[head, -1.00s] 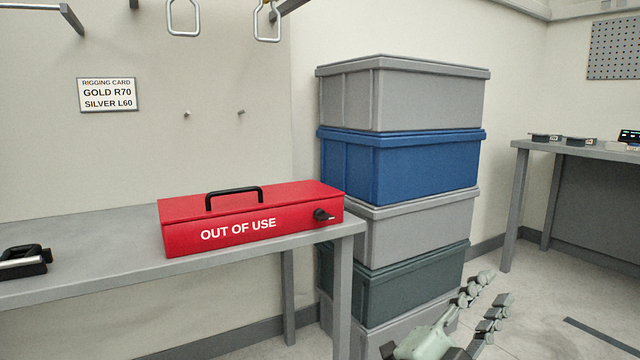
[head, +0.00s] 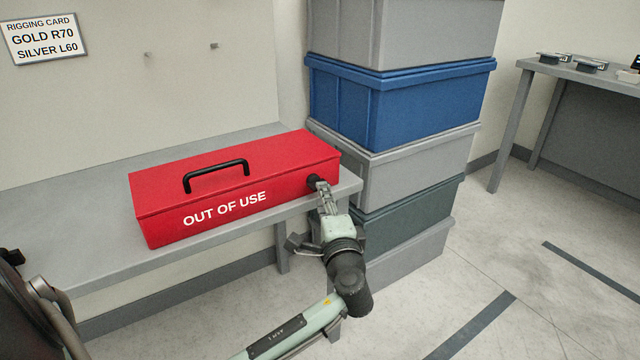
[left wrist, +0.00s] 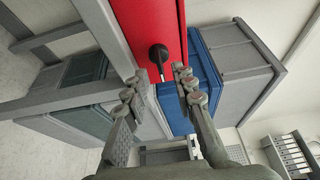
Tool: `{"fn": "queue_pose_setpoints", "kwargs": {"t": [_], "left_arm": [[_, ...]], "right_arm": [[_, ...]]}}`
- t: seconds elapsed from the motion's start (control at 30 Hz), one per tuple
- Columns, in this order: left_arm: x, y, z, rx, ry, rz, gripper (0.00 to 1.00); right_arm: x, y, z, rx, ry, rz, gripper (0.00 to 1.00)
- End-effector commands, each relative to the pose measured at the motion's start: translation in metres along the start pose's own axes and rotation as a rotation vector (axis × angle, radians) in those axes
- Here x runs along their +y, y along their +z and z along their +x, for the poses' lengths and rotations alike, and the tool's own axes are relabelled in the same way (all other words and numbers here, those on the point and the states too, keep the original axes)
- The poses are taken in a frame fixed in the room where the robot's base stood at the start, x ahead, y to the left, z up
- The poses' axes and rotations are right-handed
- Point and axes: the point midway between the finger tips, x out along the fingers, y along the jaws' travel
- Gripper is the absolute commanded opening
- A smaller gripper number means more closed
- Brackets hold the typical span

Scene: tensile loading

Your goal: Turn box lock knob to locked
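A red box (head: 165,205) marked "OUT OF USE", with a black top handle, sits closed on the grey bench. Its black lock knob (head: 313,181) is on the front face near the right end. In the left wrist view the knob (left wrist: 158,53) has a thin lever reaching towards my fingers. My left gripper (head: 322,187) is at the knob in the head view. In the left wrist view its fingers (left wrist: 158,84) are apart, one on each side of the lever's end. I cannot tell whether they touch it. My right gripper is not in view.
The grey bench (head: 70,240) ends just right of the box. A stack of grey, blue and dark green bins (head: 400,105) stands close beside and behind that end. A rigging card (head: 43,38) hangs on the wall. Open floor (head: 520,260) lies to the right.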

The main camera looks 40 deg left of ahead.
Motion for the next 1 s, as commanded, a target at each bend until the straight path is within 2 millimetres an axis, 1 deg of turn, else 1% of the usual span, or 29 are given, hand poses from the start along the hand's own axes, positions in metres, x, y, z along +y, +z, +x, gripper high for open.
{"fn": "queue_pose_setpoints", "kwargs": {"t": [0.03, 0.1, 0.23, 0.37, 0.57, 0.6, 0.8, 1.0], "left_arm": [[-0.002, 0.001, 0.009, -0.002, -0.002, 0.001, 0.26], [-0.002, 0.0, 0.02, -0.001, -0.002, 0.001, 0.26], [-0.001, 0.0, 0.033, 0.0, -0.001, 0.0, 0.26], [0.0, 0.0, 0.038, 0.001, 0.001, -0.001, 0.26], [0.0, 0.0, 0.039, 0.001, 0.001, -0.001, 0.26], [0.0, 0.0, 0.039, 0.001, 0.001, -0.002, 0.25], [0.0, 0.0, 0.038, 0.001, 0.002, -0.002, 0.0], [0.0, 0.0, 0.038, 0.001, 0.002, -0.001, 0.0]], "right_arm": [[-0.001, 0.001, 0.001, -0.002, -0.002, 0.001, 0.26], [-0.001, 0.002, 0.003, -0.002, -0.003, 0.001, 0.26], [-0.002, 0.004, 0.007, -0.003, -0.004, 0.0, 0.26], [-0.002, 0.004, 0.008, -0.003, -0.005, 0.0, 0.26], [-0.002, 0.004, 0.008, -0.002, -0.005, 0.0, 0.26], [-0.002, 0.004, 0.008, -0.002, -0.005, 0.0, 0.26], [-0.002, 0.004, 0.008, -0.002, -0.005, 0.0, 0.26], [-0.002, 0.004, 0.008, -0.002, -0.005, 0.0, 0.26]]}}
